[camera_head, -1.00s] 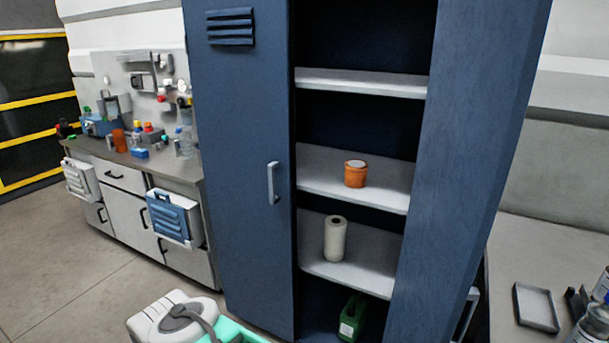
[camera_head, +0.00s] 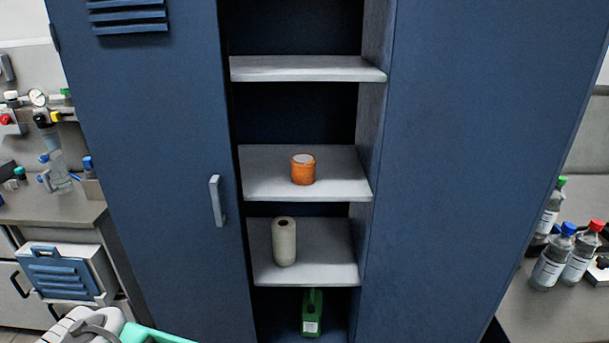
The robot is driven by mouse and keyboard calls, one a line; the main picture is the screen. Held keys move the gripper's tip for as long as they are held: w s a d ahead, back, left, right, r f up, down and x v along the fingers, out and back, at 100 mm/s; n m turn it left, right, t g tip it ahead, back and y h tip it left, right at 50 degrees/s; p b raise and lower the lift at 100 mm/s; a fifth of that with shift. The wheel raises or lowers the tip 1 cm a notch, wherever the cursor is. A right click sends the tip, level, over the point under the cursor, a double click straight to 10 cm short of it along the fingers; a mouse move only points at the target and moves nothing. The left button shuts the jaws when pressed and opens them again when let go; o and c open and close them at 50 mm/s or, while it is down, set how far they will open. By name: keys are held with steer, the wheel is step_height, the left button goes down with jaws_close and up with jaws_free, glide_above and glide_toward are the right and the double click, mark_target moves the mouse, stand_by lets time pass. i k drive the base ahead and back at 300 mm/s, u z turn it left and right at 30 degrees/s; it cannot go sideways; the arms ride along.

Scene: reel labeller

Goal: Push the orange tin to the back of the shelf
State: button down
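The orange tin (camera_head: 303,170) stands upright on a grey shelf (camera_head: 262,184) inside the open blue locker (camera_head: 455,150). It sits around the middle of the shelf, slightly right of centre, with bare shelf in front of it and behind it. Its top is pale. My gripper is not in view.
A white paper roll (camera_head: 284,243) stands on the shelf below, and a green container (camera_head: 311,312) is at the locker bottom. An upper shelf (camera_head: 305,68) is bare. The closed left door has a handle (camera_head: 217,200). Bottles (camera_head: 553,260) stand on the right bench.

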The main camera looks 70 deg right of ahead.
mark_target(303, 166)
steer(key=z, duration=0.6)
steer(key=i, duration=0.9)
steer(key=z, duration=0.7)
